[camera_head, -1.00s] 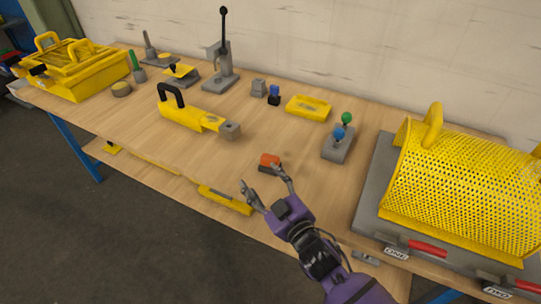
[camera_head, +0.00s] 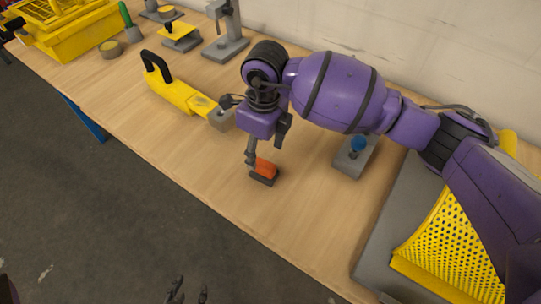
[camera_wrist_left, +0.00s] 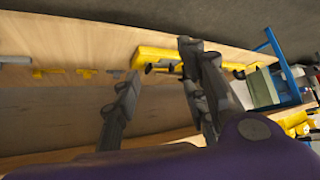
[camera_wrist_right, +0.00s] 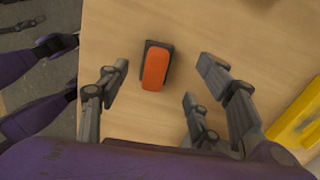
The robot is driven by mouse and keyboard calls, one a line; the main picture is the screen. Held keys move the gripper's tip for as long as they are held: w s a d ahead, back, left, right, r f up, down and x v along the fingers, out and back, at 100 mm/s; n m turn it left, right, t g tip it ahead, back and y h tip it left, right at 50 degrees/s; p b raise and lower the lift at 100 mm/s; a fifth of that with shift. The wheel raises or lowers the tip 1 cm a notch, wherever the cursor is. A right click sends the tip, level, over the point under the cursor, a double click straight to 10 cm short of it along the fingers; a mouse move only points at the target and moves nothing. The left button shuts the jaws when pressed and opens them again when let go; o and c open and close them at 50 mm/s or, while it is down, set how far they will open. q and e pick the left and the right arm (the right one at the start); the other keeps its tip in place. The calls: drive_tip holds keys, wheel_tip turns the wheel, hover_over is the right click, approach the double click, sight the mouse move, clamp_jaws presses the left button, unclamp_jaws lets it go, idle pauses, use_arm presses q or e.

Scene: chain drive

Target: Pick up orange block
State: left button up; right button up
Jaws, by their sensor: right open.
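The orange block (camera_head: 265,167) lies on the table, with a dark grey layer or base along its side. It also shows in the right wrist view (camera_wrist_right: 156,70), lying ahead of the fingertips and between the two sides of the gripper. My right gripper (camera_head: 264,147) points down just behind and above the block, its fingers spread and empty. One finger overlaps the block's edge in the head view; I cannot tell whether it touches. My left gripper (camera_head: 187,294) shows only its fingertips at the bottom edge, away from the block. In the left wrist view its fingers (camera_wrist_left: 160,65) are apart and empty.
A yellow tool with a black handle (camera_head: 178,92) and grey end block (camera_head: 221,120) lies left of my right gripper. A grey base with a blue knob (camera_head: 357,146) stands to the right. A yellow perforated cover (camera_head: 452,245) is at right. The tabletop before the block is clear.

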sight(264, 164)
drive_tip(key=shift+s+d+f+h, duration=0.2)
drive_tip(key=shift+s+d+h, duration=0.2)
drive_tip(key=shift+s+d, duration=0.15)
drive_tip(key=shift+s+a+f, duration=0.1)
drive_tip(key=shift+a+f, duration=0.05)
drive_tip(key=shift+f, duration=0.8)
wheel_tip(264, 164, down, 5)
drive_tip(key=shift+a+r, duration=0.15)
drive_tip(key=shift+r, duration=0.05)
use_arm(q)
drive_tip(key=shift+s+a+f, duration=0.1)
drive_tip(key=shift+s+a, duration=0.1)
drive_tip(key=shift+s, duration=0.3)
drive_tip(key=shift+s+a, duration=0.15)
drive_tip(key=shift+s, duration=0.3)
use_arm(e)
drive_tip(key=shift+f, duration=0.35)
drive_tip(key=shift+c, duration=0.3)
drive_tip(key=c, duration=1.1)
use_arm(q)
drive_tip(key=shift+s+a+f, duration=0.1)
drive_tip(key=shift+s+f, duration=0.2)
drive_tip(key=shift+s, duration=0.25)
use_arm(e)
drive_tip(key=shift+c, duration=0.9)
drive_tip(key=shift+r, duration=0.1)
